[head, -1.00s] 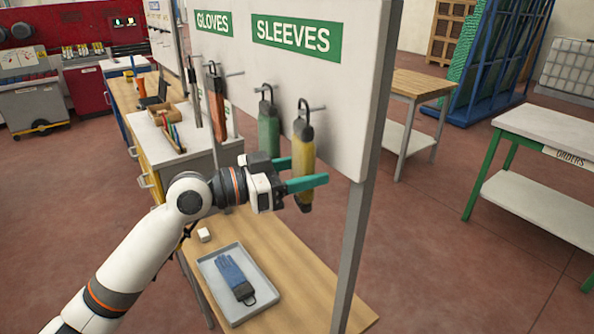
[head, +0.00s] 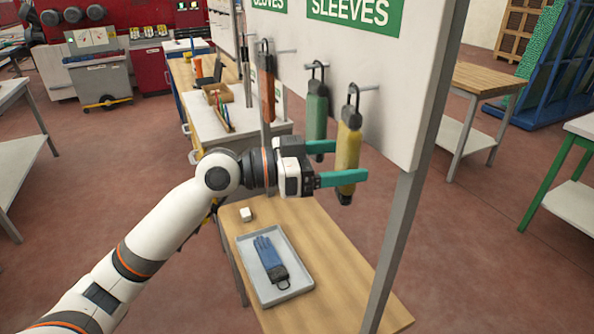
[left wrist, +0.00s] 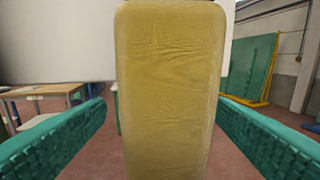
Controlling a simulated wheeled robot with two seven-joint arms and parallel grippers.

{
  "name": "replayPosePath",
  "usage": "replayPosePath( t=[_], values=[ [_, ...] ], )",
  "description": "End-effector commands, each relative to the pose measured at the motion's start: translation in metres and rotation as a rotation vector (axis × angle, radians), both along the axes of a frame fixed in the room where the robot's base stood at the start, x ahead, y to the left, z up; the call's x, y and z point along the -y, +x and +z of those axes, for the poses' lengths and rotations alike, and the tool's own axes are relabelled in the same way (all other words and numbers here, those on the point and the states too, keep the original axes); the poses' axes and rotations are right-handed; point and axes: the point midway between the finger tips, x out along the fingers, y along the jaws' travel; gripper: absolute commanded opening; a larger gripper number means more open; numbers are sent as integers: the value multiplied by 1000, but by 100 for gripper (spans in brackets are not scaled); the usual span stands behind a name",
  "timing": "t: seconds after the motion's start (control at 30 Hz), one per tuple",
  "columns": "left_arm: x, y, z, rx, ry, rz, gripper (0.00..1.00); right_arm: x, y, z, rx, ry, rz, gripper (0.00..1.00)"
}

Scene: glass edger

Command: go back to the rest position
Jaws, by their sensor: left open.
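My left gripper (head: 342,163) is open, with its teal fingers on either side of a yellow sleeve (head: 347,152). The sleeve hangs by its black loop from a peg on the white board (head: 400,110). In the left wrist view, the yellow sleeve (left wrist: 170,90) fills the middle, with visible gaps between it and the teal fingers. A green sleeve (head: 316,105) hangs just left of the yellow one, beside the far finger. My right gripper is not in view.
Below the board, a wooden table (head: 345,270) holds a grey tray (head: 298,292) with a blue glove (head: 268,258) and a small white block (head: 246,214). An orange item (head: 266,85) hangs further left. A board post (head: 398,245) stands right of my gripper.

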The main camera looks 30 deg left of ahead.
Motion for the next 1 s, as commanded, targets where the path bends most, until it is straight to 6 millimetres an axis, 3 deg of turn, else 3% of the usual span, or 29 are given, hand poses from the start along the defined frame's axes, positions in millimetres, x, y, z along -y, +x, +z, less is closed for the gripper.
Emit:
replayPosePath(
  t=[0.03, 0.1, 0.33, 0.77, 0.87, 0.97, 1.0],
  values=[
    [-10, -9, -7, 4, 7, 2, 78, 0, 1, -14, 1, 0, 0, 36],
    [-23, -20, -6, 6, 3, 2, 78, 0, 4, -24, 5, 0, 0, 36],
    [-55, -51, 1, 17, -2, -2, 78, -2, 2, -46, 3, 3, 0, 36],
    [-70, -64, 7, 18, -4, -5, 78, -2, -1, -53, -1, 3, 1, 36],
    [-67, -62, -10, -7, 13, 2, 78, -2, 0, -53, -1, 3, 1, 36],
    [-60, -57, -54, -76, 62, 27, 78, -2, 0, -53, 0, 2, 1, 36],
    [-56, -56, -79, -117, 92, 43, 78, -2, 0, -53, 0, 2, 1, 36]
  ],
)
